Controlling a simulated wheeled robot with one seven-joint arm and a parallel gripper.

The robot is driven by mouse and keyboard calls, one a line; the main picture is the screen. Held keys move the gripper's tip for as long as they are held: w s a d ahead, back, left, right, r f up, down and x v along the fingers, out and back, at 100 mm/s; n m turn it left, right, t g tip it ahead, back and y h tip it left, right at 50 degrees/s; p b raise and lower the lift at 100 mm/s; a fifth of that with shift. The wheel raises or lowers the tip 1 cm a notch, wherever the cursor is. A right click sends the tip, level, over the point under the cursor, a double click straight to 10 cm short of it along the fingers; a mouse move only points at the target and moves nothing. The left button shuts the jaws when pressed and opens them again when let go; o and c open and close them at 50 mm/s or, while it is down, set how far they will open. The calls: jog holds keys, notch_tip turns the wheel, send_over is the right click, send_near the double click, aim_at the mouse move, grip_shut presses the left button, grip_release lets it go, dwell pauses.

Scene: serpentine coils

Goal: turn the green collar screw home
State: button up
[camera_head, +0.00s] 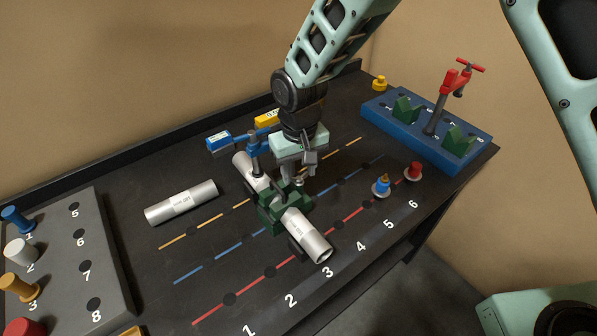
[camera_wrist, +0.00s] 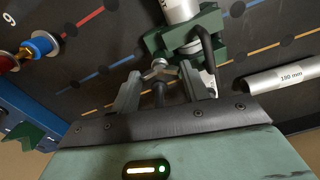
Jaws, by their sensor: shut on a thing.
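The green collar (camera_head: 270,217) sits around the middle of a silver tube (camera_head: 306,236) that lies at a slant over the table. In the wrist view the green collar (camera_wrist: 209,20) is at the top, with the tube (camera_wrist: 180,9) in it. The collar's screw (camera_wrist: 160,69) has a metal head, seen at the tips of my gripper (camera_wrist: 160,80). My gripper (camera_head: 299,181) is low at the collar's side, its fingers shut on the screw with the head between them. In the head view my gripper partly hides the screw.
A blue clamp (camera_head: 256,146) stands at the tube's far end. A loose tube (camera_head: 181,203) lies left. A grey rack (camera_head: 62,255) with coloured pegs is at far left. A blue base (camera_head: 440,146) with a red-handled clamp (camera_head: 455,80) is at right. Blue (camera_head: 381,188) and red (camera_head: 413,171) knobs stand nearby.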

jog(key=m, duration=0.3)
jog(key=shift+w+r+m, duration=0.1)
jog(key=shift+m, duration=0.3)
jog(key=m, duration=0.3)
jog(key=shift+m, duration=0.3)
jog(key=m, duration=0.3)
jog(key=shift+r+m+p, duration=0.1)
jog(key=shift+m+p, duration=0.2)
jog(key=shift+p, duration=0.1)
jog(key=shift+m+p, duration=0.45)
jog(key=shift+m, duration=1.05)
jog(key=o, duration=1)
